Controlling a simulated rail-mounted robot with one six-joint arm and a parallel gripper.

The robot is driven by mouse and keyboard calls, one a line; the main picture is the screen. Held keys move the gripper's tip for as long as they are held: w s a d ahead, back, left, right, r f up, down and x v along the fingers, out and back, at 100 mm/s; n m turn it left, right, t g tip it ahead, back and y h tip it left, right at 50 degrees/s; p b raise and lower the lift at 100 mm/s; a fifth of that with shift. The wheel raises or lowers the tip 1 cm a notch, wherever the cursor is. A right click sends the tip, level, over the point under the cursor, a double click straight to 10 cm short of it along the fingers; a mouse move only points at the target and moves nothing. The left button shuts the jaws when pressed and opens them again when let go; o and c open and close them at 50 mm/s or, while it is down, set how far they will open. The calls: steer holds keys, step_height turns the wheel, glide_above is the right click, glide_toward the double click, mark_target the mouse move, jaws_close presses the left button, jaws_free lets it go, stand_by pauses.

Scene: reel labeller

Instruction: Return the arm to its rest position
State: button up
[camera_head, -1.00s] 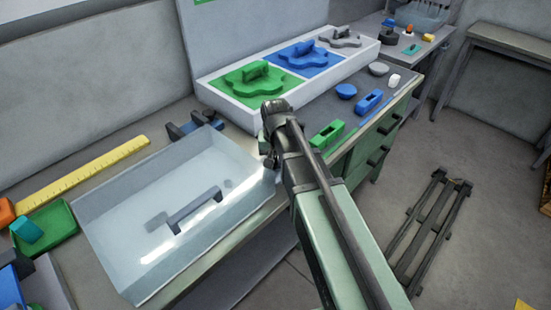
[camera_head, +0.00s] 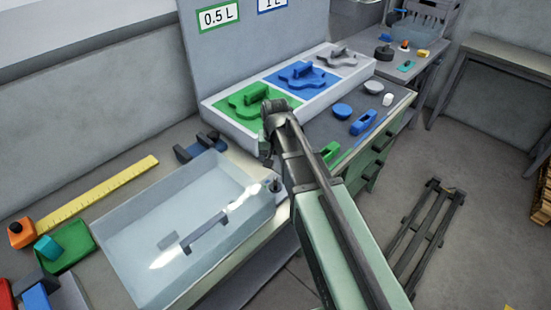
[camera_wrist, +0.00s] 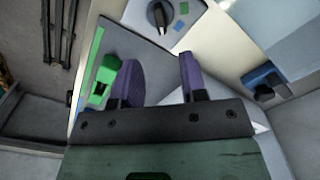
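My arm (camera_head: 325,205) reaches up from the bottom right in the head view, over the bench's front edge between the clear tray and the board. Its far end hides my gripper's fingers there. In the wrist view my gripper (camera_wrist: 160,78) shows two purple fingers standing apart with nothing between them. A green block (camera_wrist: 103,78) with a slot lies to the left of the fingers, apart from them.
A clear tray (camera_head: 118,262) with a grey handle (camera_head: 204,232) stands left of my arm. A white-framed board (camera_head: 226,122) holds green, blue and grey shapes. Blue blocks (camera_head: 363,122) and round pieces lie right of it. A dark rack (camera_head: 425,228) lies on the floor.

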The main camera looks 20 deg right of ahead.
steer(key=shift+r, duration=0.1)
steer(key=s+n, duration=0.2)
steer(key=s, duration=1.1)
steer(key=shift+s+n, duration=0.2)
steer(key=shift+n, duration=0.2)
